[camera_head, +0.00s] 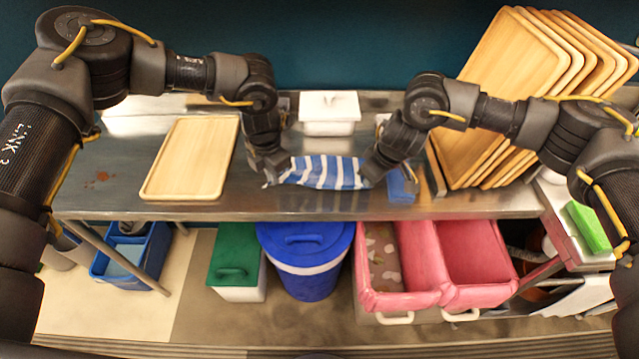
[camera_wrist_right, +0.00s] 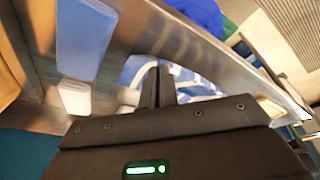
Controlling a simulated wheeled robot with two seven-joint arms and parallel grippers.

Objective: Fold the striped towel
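The blue-and-white striped towel (camera_head: 325,173) spans between my two grippers near the front edge of the metal table. My left gripper (camera_head: 273,176) is at the towel's left end and looks shut on it, though its fingertips are small and partly hidden. My right gripper (camera_head: 371,177) is at the right end. In the right wrist view its fingers (camera_wrist_right: 158,86) are together, with the striped towel (camera_wrist_right: 195,84) right at and beyond them. I cannot tell how far the towel is off the table.
A wooden tray (camera_head: 190,160) lies left of the towel. A white lidded box (camera_head: 329,113) stands behind it. A blue item (camera_head: 401,186) lies right of my right gripper, before several upright wooden trays (camera_head: 510,60). Bins (camera_head: 305,260) and pink tubs (camera_head: 400,265) stand below the front edge.

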